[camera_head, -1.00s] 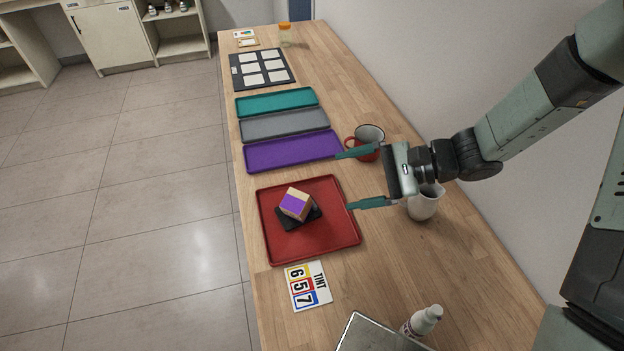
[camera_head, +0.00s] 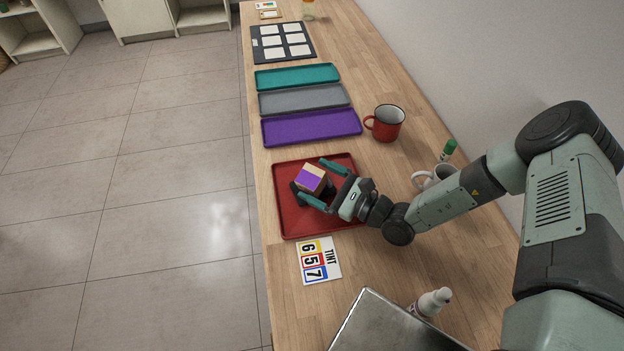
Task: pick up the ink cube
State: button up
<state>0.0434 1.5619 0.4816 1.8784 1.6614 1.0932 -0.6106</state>
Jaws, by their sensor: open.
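The ink cube (camera_head: 312,179) is a wooden block with a purple face. It sits on a small black base, mostly hidden now, in the red tray (camera_head: 290,224). My gripper (camera_head: 317,184) is open over the tray. One teal finger is on the far side of the cube and the other on its near left side. I cannot tell whether either finger touches it.
Purple (camera_head: 290,128), grey (camera_head: 300,99) and teal (camera_head: 290,77) trays lie beyond the red tray. A red mug (camera_head: 387,123) and a white pitcher (camera_head: 432,178) stand to the right. A number card (camera_head: 318,261), a white bottle (camera_head: 433,301) and a metal tray (camera_head: 380,325) are nearer.

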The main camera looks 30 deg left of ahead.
aim_at(301, 173)
jog(key=a, duration=0.4)
jog(key=shift+s+a, duration=0.15)
jog(key=shift+c, duration=0.4)
